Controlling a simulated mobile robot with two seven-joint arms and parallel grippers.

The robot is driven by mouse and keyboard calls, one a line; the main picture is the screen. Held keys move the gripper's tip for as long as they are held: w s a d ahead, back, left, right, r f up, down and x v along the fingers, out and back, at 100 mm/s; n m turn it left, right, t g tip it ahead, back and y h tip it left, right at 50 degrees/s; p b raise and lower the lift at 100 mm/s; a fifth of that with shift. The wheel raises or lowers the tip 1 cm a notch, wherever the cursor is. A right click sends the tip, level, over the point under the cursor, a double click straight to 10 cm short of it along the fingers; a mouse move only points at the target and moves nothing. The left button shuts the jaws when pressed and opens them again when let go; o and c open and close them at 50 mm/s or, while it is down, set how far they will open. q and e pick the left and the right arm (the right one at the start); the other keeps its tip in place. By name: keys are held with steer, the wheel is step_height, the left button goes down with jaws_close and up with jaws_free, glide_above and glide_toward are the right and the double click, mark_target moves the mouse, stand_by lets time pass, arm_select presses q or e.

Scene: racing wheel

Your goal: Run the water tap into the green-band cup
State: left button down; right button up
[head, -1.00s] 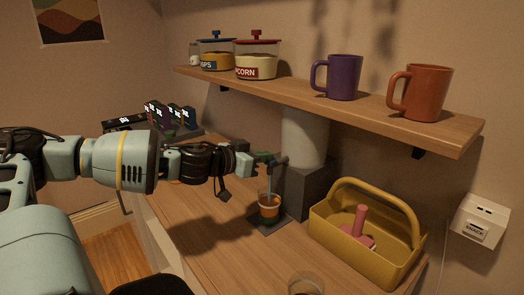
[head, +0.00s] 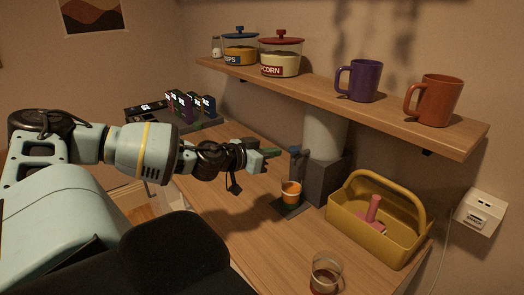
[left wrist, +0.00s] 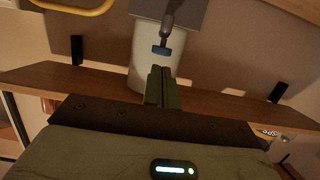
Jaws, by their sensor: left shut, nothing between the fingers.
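The cup (head: 291,194) stands upright on a small dark tray (head: 287,209) below the tap. It shows an orange band with green below. The tap (head: 296,156) sticks out from a grey block under a pale cylinder (head: 325,132). No stream shows between tap and cup now. My left gripper (head: 271,153) is shut and empty, just left of the tap and apart from it. In the left wrist view, the shut fingers (left wrist: 163,88) point towards the tap's blue-tipped part (left wrist: 162,51). My right gripper is not in view.
A yellow caddy (head: 374,228) with a pink object stands right of the tap. A shelf (head: 365,108) with mugs and jars hangs above. Several dark boxes (head: 187,106) stand at the back left.

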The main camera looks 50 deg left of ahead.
arm_select(q)
steer(key=shift+s+a+r, duration=0.1)
steer(key=shift+s+r, duration=0.05)
steer(key=shift+s, duration=0.55)
stand_by(0.4)
